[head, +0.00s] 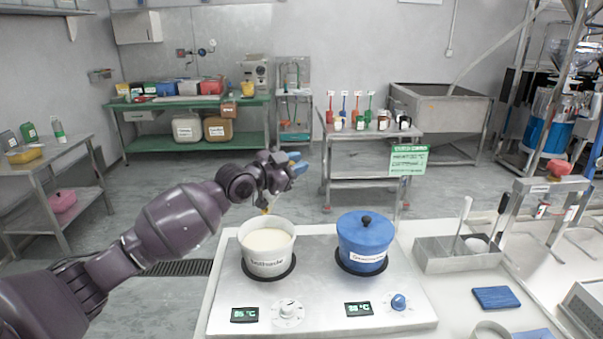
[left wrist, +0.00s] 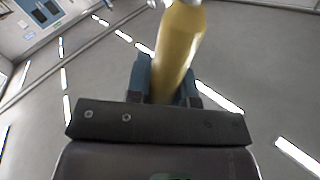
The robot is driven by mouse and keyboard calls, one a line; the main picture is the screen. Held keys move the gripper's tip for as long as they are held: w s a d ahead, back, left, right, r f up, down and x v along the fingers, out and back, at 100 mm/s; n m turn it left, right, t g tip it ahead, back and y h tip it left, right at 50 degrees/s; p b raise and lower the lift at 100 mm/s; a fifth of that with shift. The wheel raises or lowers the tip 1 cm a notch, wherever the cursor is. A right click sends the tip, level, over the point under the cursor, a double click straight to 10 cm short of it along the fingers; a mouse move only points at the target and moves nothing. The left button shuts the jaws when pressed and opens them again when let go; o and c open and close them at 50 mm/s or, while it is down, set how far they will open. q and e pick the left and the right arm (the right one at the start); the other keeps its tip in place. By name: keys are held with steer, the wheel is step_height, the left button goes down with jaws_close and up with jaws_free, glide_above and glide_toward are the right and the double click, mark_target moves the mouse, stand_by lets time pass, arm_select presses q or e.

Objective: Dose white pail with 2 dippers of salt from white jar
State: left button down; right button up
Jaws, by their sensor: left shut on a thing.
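A white pail (head: 267,248) with a label and pale cream contents stands on the left plate of a two-plate hot plate. My left gripper (head: 297,166) is above and behind the pail. It is shut on a yellow handle-like thing (left wrist: 180,45), which fills the gap between its blue fingers in the left wrist view. The far end of the held thing cannot be made out. Small white-lidded jars (head: 338,123) stand on the back cart; I cannot tell which holds salt. My right gripper is out of view.
A lidded blue pot (head: 363,240) stands on the hot plate's (head: 320,318) right plate. A metal tray (head: 455,257) with a white upright handle stands to its right. Upright coloured scoops (head: 356,105) are on the back cart. Open floor lies behind the hot plate.

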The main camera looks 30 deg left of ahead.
arm_select(q)
steer(key=w+a+r+n+b, duration=0.3)
steer(key=a+r+n, duration=0.2)
steer(key=a, duration=0.4)
steer(key=shift+a+n+b, duration=0.15)
steer(key=shift+n+b, duration=0.2)
steer(key=shift+n, duration=0.05)
stand_by(0.4)
steer(key=shift+w, duration=0.1)
